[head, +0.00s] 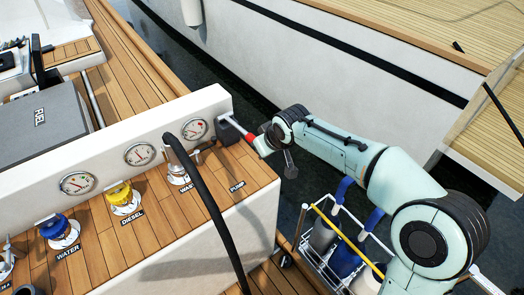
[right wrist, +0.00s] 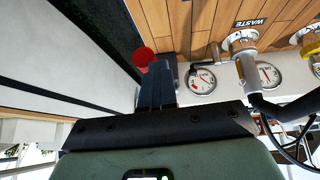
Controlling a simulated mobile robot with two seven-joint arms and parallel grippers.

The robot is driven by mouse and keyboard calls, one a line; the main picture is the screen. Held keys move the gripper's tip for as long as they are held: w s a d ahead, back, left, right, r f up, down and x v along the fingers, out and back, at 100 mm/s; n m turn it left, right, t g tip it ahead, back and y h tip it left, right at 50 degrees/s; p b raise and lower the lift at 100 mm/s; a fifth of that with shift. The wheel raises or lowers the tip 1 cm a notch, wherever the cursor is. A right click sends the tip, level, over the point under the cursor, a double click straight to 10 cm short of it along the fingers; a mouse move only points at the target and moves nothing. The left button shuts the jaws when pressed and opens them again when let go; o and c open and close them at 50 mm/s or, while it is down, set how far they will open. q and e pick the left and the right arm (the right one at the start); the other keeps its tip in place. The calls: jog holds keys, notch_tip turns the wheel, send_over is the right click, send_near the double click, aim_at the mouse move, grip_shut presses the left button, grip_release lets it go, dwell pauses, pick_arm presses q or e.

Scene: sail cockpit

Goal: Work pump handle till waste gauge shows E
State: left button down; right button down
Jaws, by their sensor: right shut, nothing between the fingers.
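The pump handle's red grip (head: 250,138) sticks out beside the black pump body (head: 228,132) at the right end of the white gauge panel. In the right wrist view the red end (right wrist: 144,57) shows just beyond my dark fingers. My right gripper (head: 264,143) is at the handle in the head view, its fingers shut with nothing between them. Whether they touch the handle I cannot tell. The gauge nearest the pump (head: 195,129), above the waste fitting, has a red mark; it also shows in the right wrist view (right wrist: 204,80). Its needle is too small to read. My left gripper is out of view.
A black hose (head: 212,190) rises from the waste fitting (head: 178,170) close to the pump. Yellow (head: 122,196) and blue (head: 58,230) deck caps stand farther left. A wire caddy (head: 325,262) with bottles sits below my right arm. Another boat's white hull (head: 290,60) lies beyond the water.

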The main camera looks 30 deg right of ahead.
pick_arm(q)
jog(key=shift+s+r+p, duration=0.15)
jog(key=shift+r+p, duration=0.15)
pick_arm(e)
jog(key=v, duration=0.6)
jog(key=shift+s+d+f, duration=0.1)
jog(key=shift+d+f, duration=0.05)
jog(key=shift+d, duration=0.05)
dwell(0.8)
